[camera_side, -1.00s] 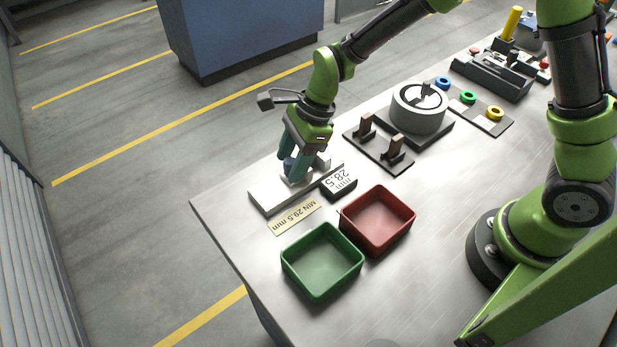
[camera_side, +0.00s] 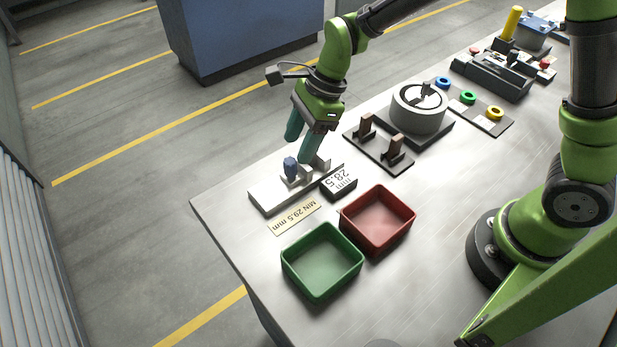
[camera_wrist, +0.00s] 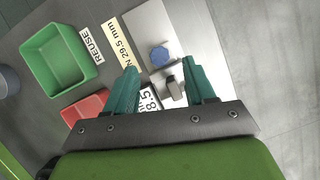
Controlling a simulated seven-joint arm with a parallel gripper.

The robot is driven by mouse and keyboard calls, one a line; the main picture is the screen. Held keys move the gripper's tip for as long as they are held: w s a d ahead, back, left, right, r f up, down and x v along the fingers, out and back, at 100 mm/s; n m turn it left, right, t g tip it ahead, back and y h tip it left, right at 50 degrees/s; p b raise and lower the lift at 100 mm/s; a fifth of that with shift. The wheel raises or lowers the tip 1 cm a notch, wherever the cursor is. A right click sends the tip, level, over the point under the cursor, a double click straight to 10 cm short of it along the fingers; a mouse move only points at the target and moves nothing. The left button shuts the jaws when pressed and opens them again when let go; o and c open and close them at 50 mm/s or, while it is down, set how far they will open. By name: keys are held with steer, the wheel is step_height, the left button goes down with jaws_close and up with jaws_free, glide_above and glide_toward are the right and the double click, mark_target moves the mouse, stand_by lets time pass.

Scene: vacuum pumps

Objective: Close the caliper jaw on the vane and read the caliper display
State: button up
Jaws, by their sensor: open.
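The caliper is a pale plate (camera_side: 268,197) near the table's far left edge, with small light grey jaw blocks (camera_side: 306,172) and a blue knob (camera_side: 290,166) on it. The knob also shows in the wrist view (camera_wrist: 159,55). The display (camera_side: 339,183) beside it reads 28.5 mm. I cannot clearly make out a vane between the jaws. Two brown upright vanes (camera_side: 394,149) stand on a dark holder. My gripper (camera_side: 298,150) is open and empty just above the caliper, its fingers apart from the knob.
A label (camera_side: 294,217) reading MIN 29.5 mm lies in front of the caliper. A green bin (camera_side: 322,284) and a red bin (camera_side: 377,243) stand nearer. A round grey pump body (camera_side: 418,115) and coloured rings (camera_side: 469,97) are farther right.

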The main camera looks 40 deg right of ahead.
steer(key=shift+v, duration=1.15)
steer(key=shift+s+d+f+n, duration=0.1)
steer(key=shift+s+f+n, duration=0.05)
steer(key=shift+n, duration=0.65)
steer(key=s+d+r+n+t+h, duration=0.2)
steer(key=s+d+r+n+t, duration=0.4)
steer(key=s+d+r+n, duration=0.7)
steer(key=shift+s+d+r+n, duration=0.2)
steer(key=shift+s+d+n, duration=0.5)
steer(key=shift+s+n, duration=0.4)
